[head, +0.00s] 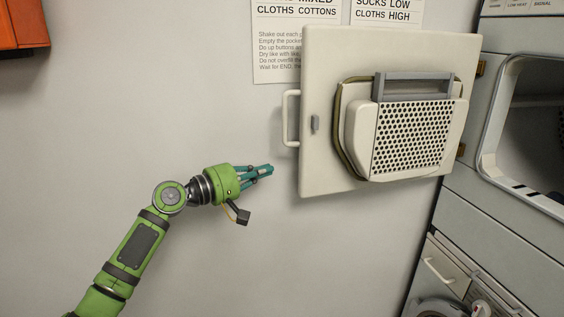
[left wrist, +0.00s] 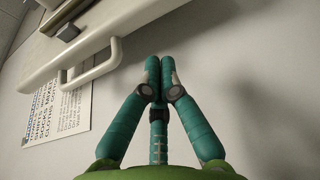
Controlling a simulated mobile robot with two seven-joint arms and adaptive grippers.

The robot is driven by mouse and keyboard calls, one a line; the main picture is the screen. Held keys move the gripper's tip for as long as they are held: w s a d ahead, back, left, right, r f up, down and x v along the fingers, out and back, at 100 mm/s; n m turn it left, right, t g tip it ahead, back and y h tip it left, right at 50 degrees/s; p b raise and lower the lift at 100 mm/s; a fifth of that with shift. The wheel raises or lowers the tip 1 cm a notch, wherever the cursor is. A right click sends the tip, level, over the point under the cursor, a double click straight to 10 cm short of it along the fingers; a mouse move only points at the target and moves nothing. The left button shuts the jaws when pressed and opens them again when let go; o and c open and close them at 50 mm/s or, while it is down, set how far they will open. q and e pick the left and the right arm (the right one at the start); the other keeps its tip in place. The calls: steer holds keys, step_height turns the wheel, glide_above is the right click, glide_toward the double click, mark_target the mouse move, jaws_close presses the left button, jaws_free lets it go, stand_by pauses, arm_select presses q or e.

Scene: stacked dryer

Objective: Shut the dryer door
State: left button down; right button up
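The dryer door (head: 400,50) is a cream square panel standing wide open, hinged on its right side to the dryer (head: 480,130). Its inner face, with a grey perforated lint panel (head: 412,137), faces me. A white loop handle (head: 286,118) is on the door's left edge. It also shows in the left wrist view (left wrist: 98,68) at upper left. My left gripper (head: 271,168), green with teal fingers, is left of the door, below the handle and apart from it. Its fingertips (left wrist: 160,70) are together with nothing between them. My right gripper is not in view.
The dark dryer opening (head: 530,130) is at the right. A lower machine with a small white handle (head: 445,272) sits below it. Paper signs (head: 275,50) hang on the pale wall behind the door. An orange box (head: 22,25) is at upper left.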

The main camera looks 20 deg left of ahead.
arm_select(q)
steer(key=shift+p+x, duration=1.2)
steer(key=shift+x, duration=3.2)
steer(key=shift+f, duration=0.1)
